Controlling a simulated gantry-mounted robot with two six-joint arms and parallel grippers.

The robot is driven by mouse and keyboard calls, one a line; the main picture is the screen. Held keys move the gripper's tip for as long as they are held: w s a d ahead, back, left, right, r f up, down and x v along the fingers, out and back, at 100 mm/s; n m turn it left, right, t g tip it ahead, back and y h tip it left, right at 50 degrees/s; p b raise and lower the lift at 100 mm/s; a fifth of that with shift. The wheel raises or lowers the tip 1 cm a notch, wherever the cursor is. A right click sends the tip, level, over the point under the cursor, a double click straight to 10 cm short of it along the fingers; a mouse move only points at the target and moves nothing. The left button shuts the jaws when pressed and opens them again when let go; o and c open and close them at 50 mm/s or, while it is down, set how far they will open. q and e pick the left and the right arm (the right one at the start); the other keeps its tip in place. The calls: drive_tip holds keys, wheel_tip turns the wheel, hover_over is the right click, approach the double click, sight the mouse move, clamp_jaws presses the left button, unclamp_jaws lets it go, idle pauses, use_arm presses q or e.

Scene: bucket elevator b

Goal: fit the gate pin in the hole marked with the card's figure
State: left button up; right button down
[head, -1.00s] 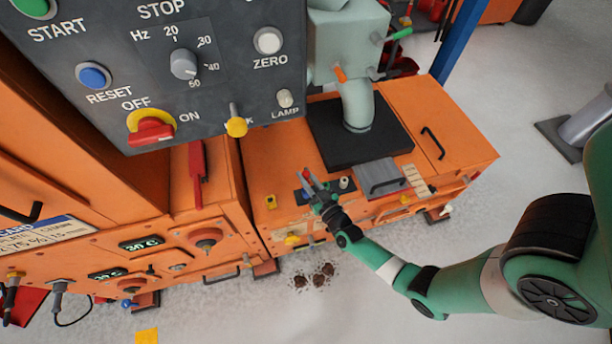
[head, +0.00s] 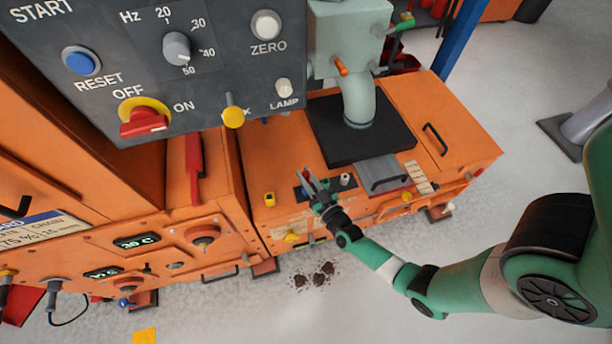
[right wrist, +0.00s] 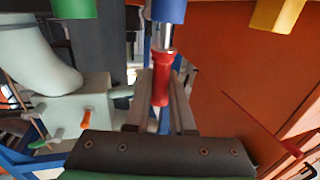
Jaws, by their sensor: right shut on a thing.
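My right gripper (head: 308,181) is over the front of the low orange cabinet, above a small dark plate (head: 331,186). In the right wrist view the gripper (right wrist: 161,75) is shut on a pin with a red handle (right wrist: 161,86). The handle lies between the two fingers and a pale metal shank shows beyond it. A grey slide plate with a dark handle (head: 388,182) is right of the gripper, beside a pale marked strip (head: 418,177). I cannot make out a card's figure or marked holes. My left gripper is not in view.
A grey control panel (head: 215,75) with knobs fills the upper left. A pale green spout (head: 358,100) stands on a black plate (head: 335,145) behind the gripper. Blue (right wrist: 168,10), green (right wrist: 73,8) and yellow (right wrist: 278,14) pieces edge the wrist view. Floor at right is mostly clear.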

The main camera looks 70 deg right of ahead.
drive_tip(key=shift+f+b, duration=0.95)
drive_tip(key=shift+f, duration=0.15)
drive_tip(key=c, duration=0.7)
unclamp_jaws()
drive_tip(key=p+v, duration=0.4)
drive_tip(key=v, duration=0.7)
drive_tip(key=shift+s+a, duration=0.15)
drive_tip(key=shift+s, duration=0.15)
